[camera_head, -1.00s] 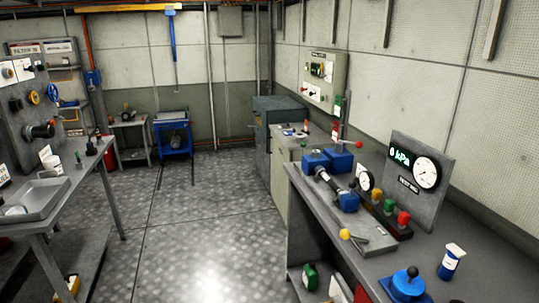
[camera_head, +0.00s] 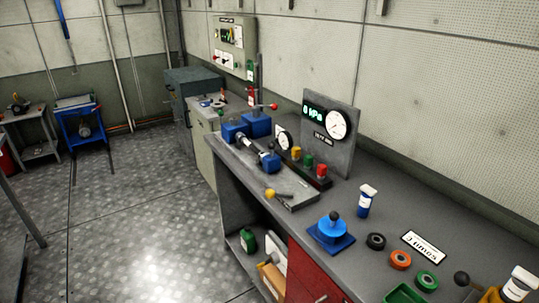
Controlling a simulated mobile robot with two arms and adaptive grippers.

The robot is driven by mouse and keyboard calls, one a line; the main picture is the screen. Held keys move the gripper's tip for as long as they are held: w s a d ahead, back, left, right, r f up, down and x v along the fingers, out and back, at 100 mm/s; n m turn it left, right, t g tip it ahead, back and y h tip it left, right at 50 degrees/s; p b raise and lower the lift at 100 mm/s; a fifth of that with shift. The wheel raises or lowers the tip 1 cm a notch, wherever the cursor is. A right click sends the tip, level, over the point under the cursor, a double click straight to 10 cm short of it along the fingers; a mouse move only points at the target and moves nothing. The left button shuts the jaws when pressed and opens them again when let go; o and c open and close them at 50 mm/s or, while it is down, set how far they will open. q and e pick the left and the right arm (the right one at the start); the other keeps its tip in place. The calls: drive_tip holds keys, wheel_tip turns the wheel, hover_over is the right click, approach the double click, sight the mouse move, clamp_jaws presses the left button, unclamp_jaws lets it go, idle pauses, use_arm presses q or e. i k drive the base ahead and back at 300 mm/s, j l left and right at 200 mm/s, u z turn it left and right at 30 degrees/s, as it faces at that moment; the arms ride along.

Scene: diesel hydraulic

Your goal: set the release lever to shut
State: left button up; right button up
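Two levers show on the grey bench (camera_head: 400,215), and no readable label tells me which is the release lever. One is a short lever with a yellow knob (camera_head: 270,194), by a grey plate at the bench's front edge. The other is a red-knobbed lever (camera_head: 273,106) behind the blue blocks (camera_head: 257,123). A gauge panel (camera_head: 328,138) with a green display, seeming to read 0 kPa, stands behind them. Neither of my grippers is in view.
A blue valve-like unit with a black knob (camera_head: 330,228), a white-and-blue bottle (camera_head: 367,200) and several coloured rings stand on the bench to the right. A red drawer unit (camera_head: 310,280) is underneath.

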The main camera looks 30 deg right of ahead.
sight(220, 113)
drive_tip(key=i+u, duration=0.25)
drive_tip(key=i, duration=1.95)
drive_tip(key=i+z, duration=0.35)
drive_tip(key=i+j+z, duration=0.55)
drive_tip(key=i+z, duration=0.15)
drive_tip(key=i, duration=0.1)
